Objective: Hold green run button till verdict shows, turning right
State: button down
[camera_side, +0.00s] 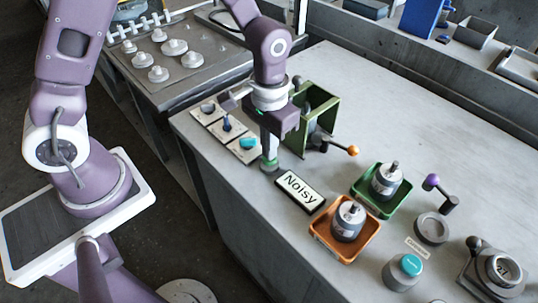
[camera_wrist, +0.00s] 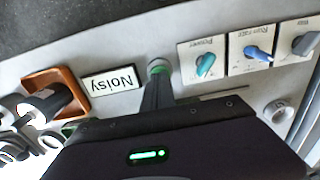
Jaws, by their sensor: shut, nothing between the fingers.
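My gripper (camera_side: 269,158) is shut and empty, pointing down at the table. Its fingertips are at the green run button (camera_side: 268,168) and appear to touch it. In the wrist view my fingertips (camera_wrist: 158,78) cover much of the button, and a green and grey rim (camera_wrist: 158,65) shows around them. The verdict display (camera_side: 300,190) lies beside the button and reads "Noisy". It also shows upside down in the wrist view (camera_wrist: 110,82). How far the button is pressed cannot be seen.
A teal power knob (camera_side: 247,143), a blue run rate knob (camera_side: 227,124) and a grey knob (camera_side: 207,107) sit on plates nearby. A green housing (camera_side: 318,110) with an orange-tipped lever (camera_side: 352,150) stands close behind. Orange (camera_side: 318,233) and green (camera_side: 404,195) trays hold motors.

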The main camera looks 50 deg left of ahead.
jog(key=shift+r, duration=3.15)
jog(key=s+a+r+t, duration=0.35)
jog(key=s+r, duration=0.25)
jog(key=r, duration=0.5)
jog(key=s+a+r+t, duration=0.1)
jog(key=s, duration=0.4)
jog(key=s+a+r+t, duration=0.1)
jog(key=s+a+r, duration=0.1)
jog(key=s, duration=0.4)
jog(key=shift+a+r, duration=0.2)
jog(key=shift+r, duration=0.05)
jog(key=shift+w, duration=0.1)
